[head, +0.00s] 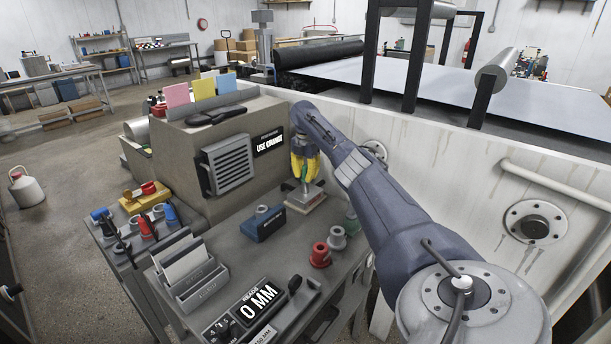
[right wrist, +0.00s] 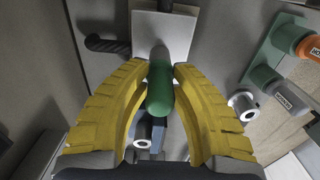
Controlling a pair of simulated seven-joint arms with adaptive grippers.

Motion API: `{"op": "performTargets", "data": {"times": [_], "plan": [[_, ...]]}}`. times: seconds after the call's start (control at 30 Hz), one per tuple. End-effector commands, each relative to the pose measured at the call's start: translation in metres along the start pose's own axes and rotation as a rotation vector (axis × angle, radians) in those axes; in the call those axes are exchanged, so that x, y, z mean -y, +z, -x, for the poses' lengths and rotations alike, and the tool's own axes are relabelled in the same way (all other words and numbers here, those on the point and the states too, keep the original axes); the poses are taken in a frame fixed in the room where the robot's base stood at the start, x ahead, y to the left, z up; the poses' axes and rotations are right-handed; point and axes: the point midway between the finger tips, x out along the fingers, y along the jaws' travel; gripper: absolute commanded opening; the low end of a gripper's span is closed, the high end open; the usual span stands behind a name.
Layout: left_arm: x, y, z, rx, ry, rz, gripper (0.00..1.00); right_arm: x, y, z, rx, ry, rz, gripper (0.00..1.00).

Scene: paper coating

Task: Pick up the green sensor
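The green sensor (right wrist: 160,90) is a rounded green cylinder standing over a pale square plate (right wrist: 163,45) in the right wrist view. My right gripper (right wrist: 161,68) has its yellow fingers on both sides of it, with no clear gap at the tips, so it looks shut on the sensor. In the head view my right gripper (head: 304,178) points down over the pale block (head: 306,197) on the grey bench; a sliver of the green sensor (head: 304,171) shows between the fingers. My left gripper is not in view.
A blue block (head: 263,224) stands left of the gripper on the bench. The grey machine box (head: 215,160) rises at left, the white wall (head: 460,160) at right.

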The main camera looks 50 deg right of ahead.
Motion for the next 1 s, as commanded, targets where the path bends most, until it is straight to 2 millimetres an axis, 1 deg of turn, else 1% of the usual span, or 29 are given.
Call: {"op": "performTargets", "data": {"times": [0.03, 0.13, 0.17, 0.73, 0.87, 1.0], "plan": [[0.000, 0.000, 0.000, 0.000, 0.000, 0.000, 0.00, 0.000, 0.000, 0.000, 0.000, 0.000, 0.000, 0.12], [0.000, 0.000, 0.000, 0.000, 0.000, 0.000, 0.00, 0.000, 0.000, 0.000, 0.000, 0.000, 0.000, 0.01], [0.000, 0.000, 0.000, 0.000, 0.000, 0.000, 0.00, 0.000, 0.000, 0.000, 0.000, 0.000, 0.000, 0.00], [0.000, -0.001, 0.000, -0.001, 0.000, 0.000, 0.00, 0.000, 0.000, 0.002, 0.000, 0.001, 0.000, 0.00], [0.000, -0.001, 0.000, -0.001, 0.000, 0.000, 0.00, -0.001, 0.000, 0.008, 0.000, 0.002, -0.001, 0.00], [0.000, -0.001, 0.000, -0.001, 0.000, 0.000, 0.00, -0.001, 0.000, 0.021, 0.000, 0.002, 0.000, 0.00]]}}
